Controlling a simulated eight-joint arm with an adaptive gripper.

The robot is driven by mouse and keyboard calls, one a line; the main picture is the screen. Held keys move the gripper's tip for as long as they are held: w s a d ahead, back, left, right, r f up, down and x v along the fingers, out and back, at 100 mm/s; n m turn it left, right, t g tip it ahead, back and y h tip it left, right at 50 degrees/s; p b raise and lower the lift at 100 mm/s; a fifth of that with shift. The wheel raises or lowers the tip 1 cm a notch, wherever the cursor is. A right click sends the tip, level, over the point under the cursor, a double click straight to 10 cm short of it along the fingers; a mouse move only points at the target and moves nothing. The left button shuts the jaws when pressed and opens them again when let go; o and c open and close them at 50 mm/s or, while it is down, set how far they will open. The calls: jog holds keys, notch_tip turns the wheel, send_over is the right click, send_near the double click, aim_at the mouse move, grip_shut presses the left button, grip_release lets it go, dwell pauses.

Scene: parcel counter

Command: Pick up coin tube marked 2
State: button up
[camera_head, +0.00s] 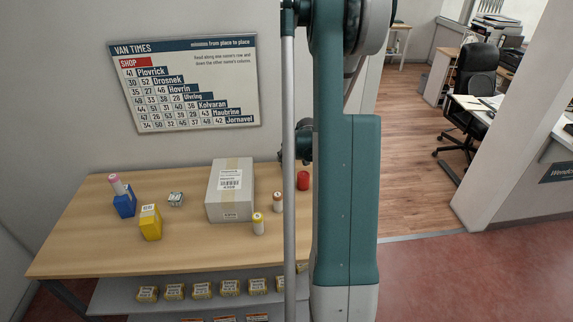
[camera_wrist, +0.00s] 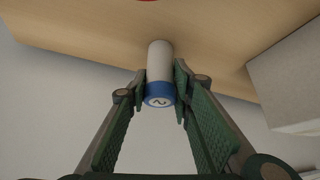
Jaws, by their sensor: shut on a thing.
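The coin tube marked 2 (camera_wrist: 160,58) is a pale cylinder with a blue end that bears the numeral, seen in the wrist view. My gripper (camera_wrist: 160,78) is shut on it, with one green-padded finger on each side near the blue end. I cannot tell whether the tube's far end touches the wooden counter (camera_wrist: 95,40). In the head view my arm hides this tube and most of my gripper. Other tubes stand there: one with an orange band (camera_head: 277,202), one with a yellow band (camera_head: 258,225), and a pink-topped one (camera_head: 117,185) on a blue box.
A large parcel (camera_head: 228,195) stands mid-counter, close left of the banded tubes. A red round object (camera_head: 303,180) is at the counter's right. The blue box (camera_head: 125,203), a yellow box (camera_head: 150,223) and a small pack (camera_head: 176,199) are at left. Small yellow packs (camera_head: 202,290) line the shelf below.

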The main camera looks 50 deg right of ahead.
jog(key=shift+r, duration=0.1)
jog(key=shift+r, duration=4.9)
